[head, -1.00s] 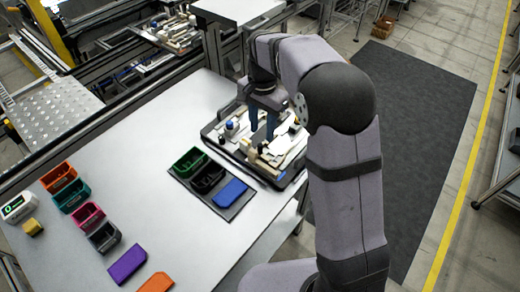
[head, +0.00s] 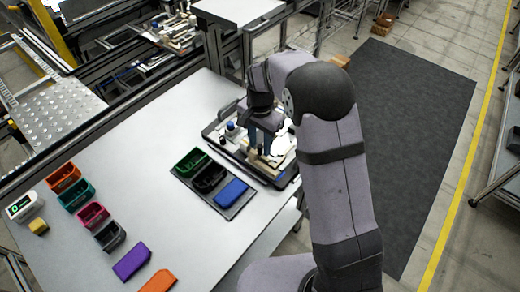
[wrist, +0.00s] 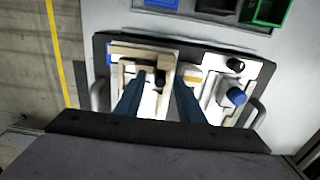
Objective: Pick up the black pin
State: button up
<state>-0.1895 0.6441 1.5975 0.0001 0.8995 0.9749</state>
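The pallet (head: 277,180) is a dark tray with handles and pale fixture blocks. In the wrist view my gripper (wrist: 159,80) is open, with two blue fingers pointing at the pallet's left part. A small upright black thing (wrist: 161,74), likely the black pin, shows between the fingertips beside a beige block. I cannot tell whether either finger touches it. A second black round piece (wrist: 235,65) stands in the right part. A blue-capped part (wrist: 237,97) is near it. In the head view my gripper (head: 260,146) is low over the pallet, and its fingers partly hide the fixtures.
A dark board (head: 222,205) with green and black bins and a blue block lies beside the pallet. Coloured bins (head: 84,200), a purple block (head: 131,260) and an orange block (head: 158,281) are on the left table. The table's middle is clear.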

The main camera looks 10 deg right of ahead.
jog(key=shift+c, duration=0.3)
grip_shut()
jog(key=shift+r, duration=0.1)
notch_tip(320, 180, up, 9)
jog(key=b, duration=0.2)
notch_tip(320, 180, up, 6)
jog(key=f+p, duration=0.1)
jog(key=p, duration=0.3)
send_over(260, 146)
jog(key=d, duration=0.2)
jog(key=s+d+f+m+p, duration=0.2)
jog(key=s+f+m+p, duration=0.2)
jog(key=m, duration=1.1)
jog(key=shift+p, duration=0.35)
